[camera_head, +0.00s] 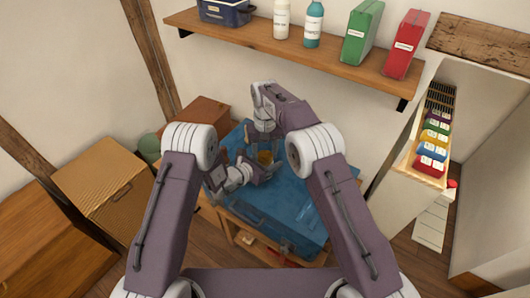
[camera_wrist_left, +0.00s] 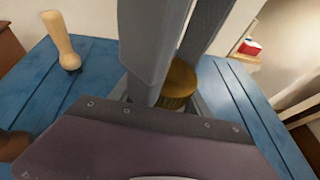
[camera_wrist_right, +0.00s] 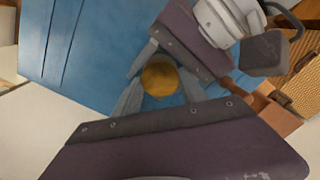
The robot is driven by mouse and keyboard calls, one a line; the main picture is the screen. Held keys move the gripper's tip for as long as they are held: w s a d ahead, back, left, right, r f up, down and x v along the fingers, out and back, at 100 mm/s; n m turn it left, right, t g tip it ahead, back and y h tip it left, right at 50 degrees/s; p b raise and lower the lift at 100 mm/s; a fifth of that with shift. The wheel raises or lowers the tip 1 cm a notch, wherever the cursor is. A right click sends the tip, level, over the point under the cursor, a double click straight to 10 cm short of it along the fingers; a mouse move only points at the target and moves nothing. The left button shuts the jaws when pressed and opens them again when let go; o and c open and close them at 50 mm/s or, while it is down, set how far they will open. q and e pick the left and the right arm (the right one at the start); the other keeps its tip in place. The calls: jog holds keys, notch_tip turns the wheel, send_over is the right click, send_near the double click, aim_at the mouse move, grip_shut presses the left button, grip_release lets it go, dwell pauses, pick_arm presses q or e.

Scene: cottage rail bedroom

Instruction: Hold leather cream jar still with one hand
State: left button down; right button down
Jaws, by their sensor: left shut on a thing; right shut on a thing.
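The leather cream jar stands on a blue plank-like top (camera_head: 290,195); only its round golden-brown lid (camera_head: 265,157) shows clearly. The lid also shows in the left wrist view (camera_wrist_left: 178,82) and from above in the right wrist view (camera_wrist_right: 160,78). My left gripper (camera_head: 255,172) reaches in low from the left and is shut on the jar, its fingers on either side. My right gripper (camera_head: 264,143) comes down from above and is shut on the lid, with a finger on each side of it. The jar's body is mostly hidden by the fingers.
A pale wooden handle (camera_wrist_left: 62,42) stands on the blue top near the jar. A shelf (camera_head: 300,52) with bottles and boxes hangs behind. Wooden boxes (camera_head: 100,178) stand at left, and a rack of coloured items (camera_head: 432,140) at right. The blue top's front right is mostly clear.

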pick_arm(q)
jog(key=shift+a, duration=0.1)
pick_arm(e)
jog(key=shift+d, duration=0.15)
jog(key=c, duration=0.6)
grip_release()
jog(key=shift+c, duration=0.2)
jog(key=shift+a, duration=0.2)
